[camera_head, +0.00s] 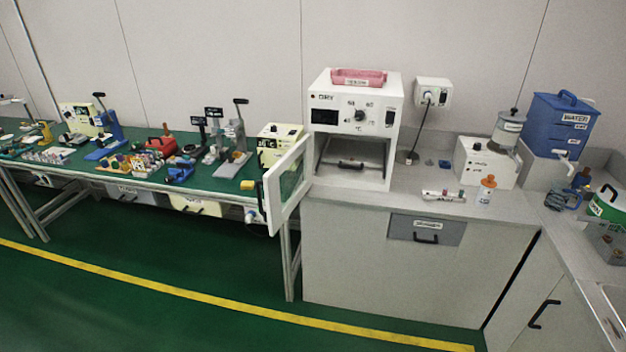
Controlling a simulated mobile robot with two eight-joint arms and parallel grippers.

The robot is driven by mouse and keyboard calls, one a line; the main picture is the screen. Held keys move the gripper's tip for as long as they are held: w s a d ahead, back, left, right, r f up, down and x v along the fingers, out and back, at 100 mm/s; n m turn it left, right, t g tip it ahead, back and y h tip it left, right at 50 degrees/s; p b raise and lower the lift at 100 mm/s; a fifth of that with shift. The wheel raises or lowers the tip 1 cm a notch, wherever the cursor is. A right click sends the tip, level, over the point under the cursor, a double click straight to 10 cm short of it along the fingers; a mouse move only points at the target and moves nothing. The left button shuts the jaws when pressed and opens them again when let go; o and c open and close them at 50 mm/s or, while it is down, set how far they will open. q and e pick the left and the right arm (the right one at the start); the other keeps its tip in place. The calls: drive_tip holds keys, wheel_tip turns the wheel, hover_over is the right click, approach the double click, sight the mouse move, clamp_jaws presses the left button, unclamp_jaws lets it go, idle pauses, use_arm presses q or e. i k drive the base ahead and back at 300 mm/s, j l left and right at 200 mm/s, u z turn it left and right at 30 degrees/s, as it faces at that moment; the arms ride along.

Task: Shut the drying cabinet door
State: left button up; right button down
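The white drying cabinet (393,140) stands on the grey counter at the centre, with a dial and a dark display on its upper front. Its door (284,185) has a white frame and a glass pane. The door is hinged at the cabinet's left side and stands wide open, swung out toward the front left. The lower chamber is open to view, and a dark handle-like piece (351,165) shows inside it. Neither of my grippers shows in the head view.
Bottles, a white machine (484,165) and a blue water tank (556,122) stand to the right. A green-topped workbench (228,170) with many tools is at left. The green floor in front is clear.

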sight(276, 216)
drive_tip(key=j+z, duration=0.1)
drive_tip(key=z, duration=1.2)
drive_tip(key=i+j, duration=0.1)
drive_tip(key=j, duration=0.3)
drive_tip(key=i+j, duration=0.15)
drive_tip(key=j, duration=0.25)
drive_tip(key=i+j, duration=0.1)
drive_tip(key=j, duration=0.35)
drive_tip(key=i+j, duration=0.1)
drive_tip(key=j, duration=0.3)
drive_tip(key=i+j, duration=0.1)
drive_tip(key=j, duration=0.3)
drive_tip(key=i+j, duration=0.15)
drive_tip(key=j, duration=0.25)
drive_tip(key=i+j, duration=0.1)
drive_tip(key=j, duration=0.35)
drive_tip(key=i+j, duration=0.1)
drive_tip(key=j, duration=0.75)
drive_tip(key=k+j+z, duration=0.3)
drive_tip(key=k+j, duration=0.15)
